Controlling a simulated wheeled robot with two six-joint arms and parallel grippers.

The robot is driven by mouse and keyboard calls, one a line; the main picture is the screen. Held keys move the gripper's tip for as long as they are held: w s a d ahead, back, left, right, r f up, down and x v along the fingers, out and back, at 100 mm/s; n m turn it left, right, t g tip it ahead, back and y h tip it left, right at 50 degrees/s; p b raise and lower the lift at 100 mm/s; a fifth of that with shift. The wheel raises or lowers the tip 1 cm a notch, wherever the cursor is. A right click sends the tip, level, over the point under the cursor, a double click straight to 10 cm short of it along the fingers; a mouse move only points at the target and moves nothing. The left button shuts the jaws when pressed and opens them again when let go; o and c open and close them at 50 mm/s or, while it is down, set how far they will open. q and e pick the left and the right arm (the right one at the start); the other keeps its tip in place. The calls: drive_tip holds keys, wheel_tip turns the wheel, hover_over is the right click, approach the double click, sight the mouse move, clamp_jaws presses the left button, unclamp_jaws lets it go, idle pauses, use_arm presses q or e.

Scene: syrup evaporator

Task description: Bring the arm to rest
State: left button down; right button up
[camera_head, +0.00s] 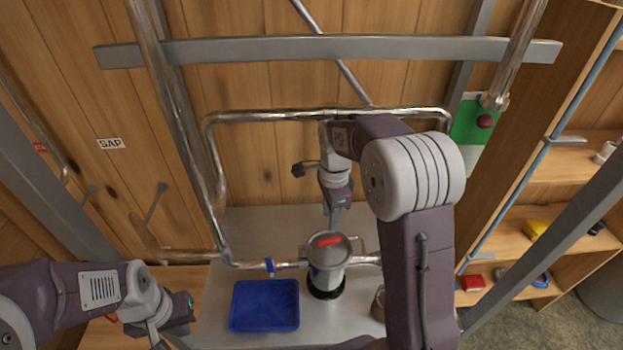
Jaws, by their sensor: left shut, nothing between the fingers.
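My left gripper (162,338) is at the lower left of the head view, pointing down toward the bottom edge. It is shut and empty, and its tips are partly cut off by the frame. My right arm rises from the bottom right and bends over at the top. My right gripper (335,218) hangs down in the middle, just behind a metal pot (326,262) with a red mark on its lid. Its fingers are small in the picture, so I cannot tell if they are open or shut.
A blue tray (265,305) lies on the grey table (262,222) left of the pot. A bent metal pipe (270,117) frames the middle, with a grey beam (330,48) above. Shelves with red (472,283) and yellow (537,229) items stand at right.

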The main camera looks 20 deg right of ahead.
drive_tip(key=f+b, duration=0.2)
drive_tip(key=b, duration=0.1)
drive_tip(key=shift+a, duration=0.35)
drive_tip(key=shift+n, duration=0.9)
drive_tip(key=s+f+b, duration=0.2)
drive_tip(key=s+a+f+b, duration=0.1)
drive_tip(key=s+f, duration=0.1)
drive_tip(key=s+f+b, duration=0.2)
drive_tip(key=shift+a+f+b, duration=0.15)
drive_tip(key=shift+a+b, duration=0.1)
drive_tip(key=shift+b, duration=0.1)
drive_tip(key=s+a+f+n+t+b, duration=0.1)
drive_tip(key=s+f+n, duration=0.7)
drive_tip(key=n, duration=0.8)
drive_tip(key=shift+s+f+n+b, duration=0.3)
drive_tip(key=shift+s+f+b, duration=0.15)
drive_tip(key=shift+b, duration=0.25)
